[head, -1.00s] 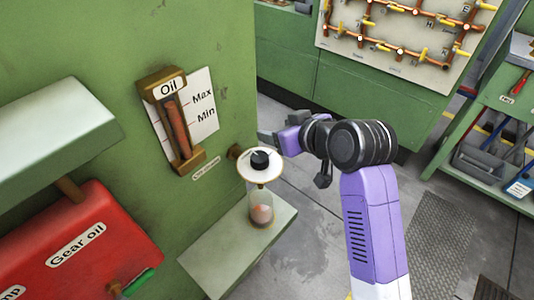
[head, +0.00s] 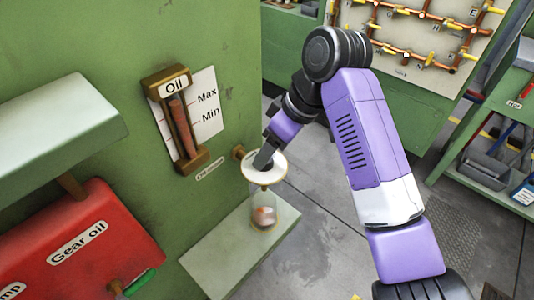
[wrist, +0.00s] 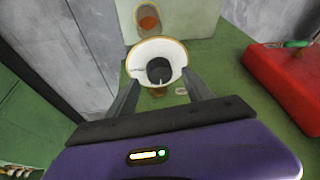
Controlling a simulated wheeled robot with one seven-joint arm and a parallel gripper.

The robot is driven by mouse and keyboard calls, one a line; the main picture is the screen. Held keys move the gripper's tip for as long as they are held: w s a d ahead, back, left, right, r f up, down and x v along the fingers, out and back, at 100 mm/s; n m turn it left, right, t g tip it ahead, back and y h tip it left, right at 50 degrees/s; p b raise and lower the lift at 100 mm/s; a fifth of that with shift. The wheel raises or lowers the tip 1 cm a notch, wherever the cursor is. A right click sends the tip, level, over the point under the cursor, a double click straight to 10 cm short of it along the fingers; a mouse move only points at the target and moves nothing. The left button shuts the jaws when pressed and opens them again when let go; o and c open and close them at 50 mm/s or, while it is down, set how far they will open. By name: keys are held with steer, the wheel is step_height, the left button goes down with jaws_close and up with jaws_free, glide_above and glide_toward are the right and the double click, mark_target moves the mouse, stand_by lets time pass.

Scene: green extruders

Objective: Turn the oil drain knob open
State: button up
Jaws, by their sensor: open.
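The oil drain knob is black and sits on a round white disc with a tan rim (head: 265,168). In the wrist view the knob (wrist: 159,70) stands in the middle of the disc (wrist: 157,48). My gripper (head: 265,155) is above the disc in the head view and hides most of the knob. In the wrist view my gripper (wrist: 160,77) is open, with one finger on each side of the knob and visible gaps. I cannot tell how deep the fingers reach. A clear glass (head: 263,210) with orange-brown content is below the disc.
An oil gauge (head: 180,120) with a Max/Min plate is on the green wall to the left. A red gear oil tank (head: 85,240) is lower left. A pale green shelf (head: 235,255) juts out under the glass. Floor is open to the right.

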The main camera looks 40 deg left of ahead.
steer(key=shift+x, duration=1.25)
jaws_close()
